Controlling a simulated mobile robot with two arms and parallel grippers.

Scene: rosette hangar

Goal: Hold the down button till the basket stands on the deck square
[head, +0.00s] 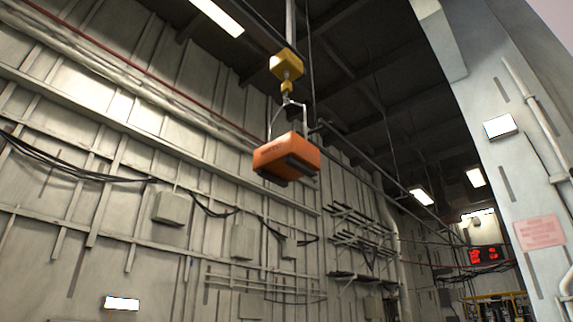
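An orange basket (287,157) hangs in the air in the upper middle of the head view. Its bail runs up to a hook under a yellow hoist block (286,65). I see its side and its dark underside from below. The deck square and the down button are not in view. Neither of my grippers shows in this view.
A pale ribbed wall with cables and boxes (169,208) runs along the left and behind. A pale slanted column (500,150) stands at the right. A red lit display (486,255) and yellow railings (497,306) show at the lower right. The floor is out of view.

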